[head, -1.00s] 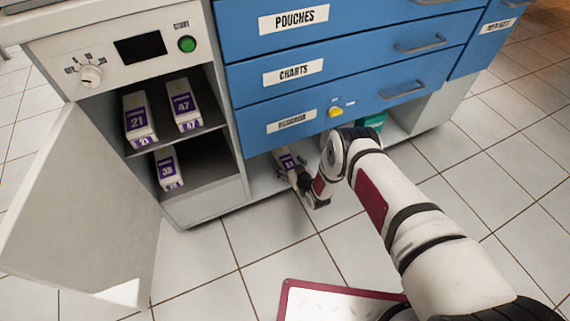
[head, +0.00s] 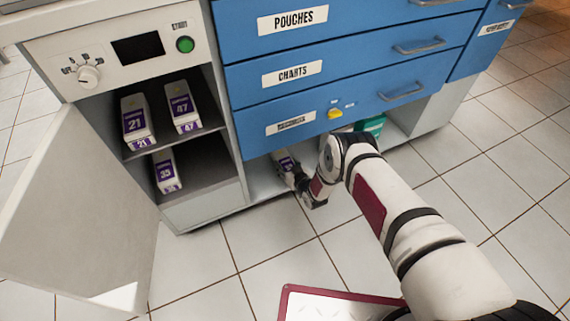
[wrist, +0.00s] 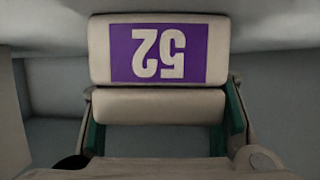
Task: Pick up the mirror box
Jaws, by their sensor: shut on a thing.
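A white box with a purple number label (head: 284,161) is in the low open space under the blue drawers in the head view. My gripper (head: 293,181) is at its near end, low under the bottom drawer. In the wrist view the box (wrist: 158,50) fills the upper middle, its number upside down and looking like 52. My gripper's fingers (wrist: 163,122) are on both sides of the box and shut on it. I cannot read any word naming it as the mirror box. The arm hides part of the space to the right, and I cannot tell whether the box is lifted.
White boxes numbered 21 (head: 136,122), 47 (head: 184,108) and 35 (head: 166,170) stand on shelves at left, behind an open door (head: 85,215). A teal item (head: 372,125) is behind my arm. The blue bottom drawer (head: 300,105) hangs above. Tiled floor in front is mostly clear.

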